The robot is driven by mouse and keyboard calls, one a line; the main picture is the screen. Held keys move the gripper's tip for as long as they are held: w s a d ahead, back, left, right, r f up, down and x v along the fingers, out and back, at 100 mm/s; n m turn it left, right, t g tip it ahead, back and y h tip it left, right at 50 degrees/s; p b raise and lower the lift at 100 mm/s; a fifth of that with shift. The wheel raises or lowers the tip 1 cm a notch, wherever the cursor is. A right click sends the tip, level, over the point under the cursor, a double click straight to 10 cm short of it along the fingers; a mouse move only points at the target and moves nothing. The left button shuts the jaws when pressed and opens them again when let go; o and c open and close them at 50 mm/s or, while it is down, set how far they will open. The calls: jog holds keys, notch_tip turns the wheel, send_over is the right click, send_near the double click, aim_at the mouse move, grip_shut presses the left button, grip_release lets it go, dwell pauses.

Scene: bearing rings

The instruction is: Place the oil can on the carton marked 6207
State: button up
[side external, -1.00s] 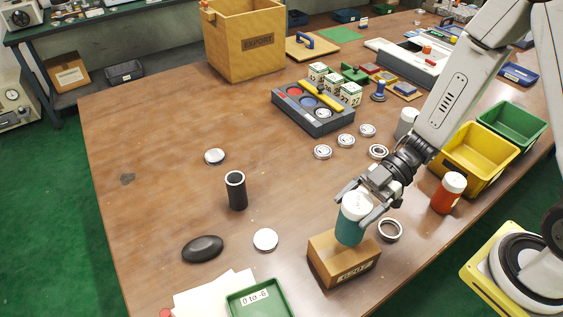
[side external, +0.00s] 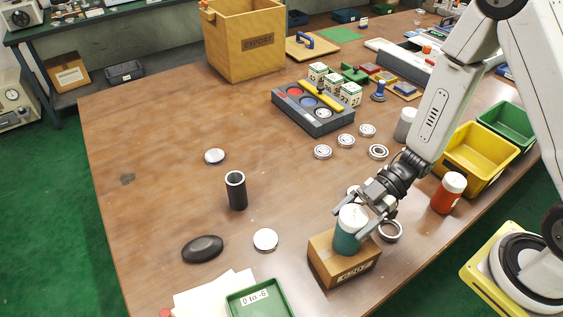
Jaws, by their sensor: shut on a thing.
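The teal can with a white lid, which I take as the oil can (side external: 347,238), is upright over the top of a brown carton (side external: 328,264). Its base looks to be at the carton's top face; I cannot tell for certain that it touches. The carton's front label is too small to read surely. My gripper (side external: 351,222) is shut on the can, with one finger on each side near its upper part.
A dark-edged ring (side external: 390,231) lies just right of the carton, and a red can (side external: 448,194) stands farther right. A black cylinder (side external: 236,191), a silver disc (side external: 265,240) and a green tray (side external: 258,299) are to the left.

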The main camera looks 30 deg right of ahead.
jog(key=o, duration=1.3)
jog(key=shift+f, duration=0.1)
jog(key=shift+r, duration=0.2)
jog(key=v, duration=1.2)
jog(key=shift+f, duration=0.1)
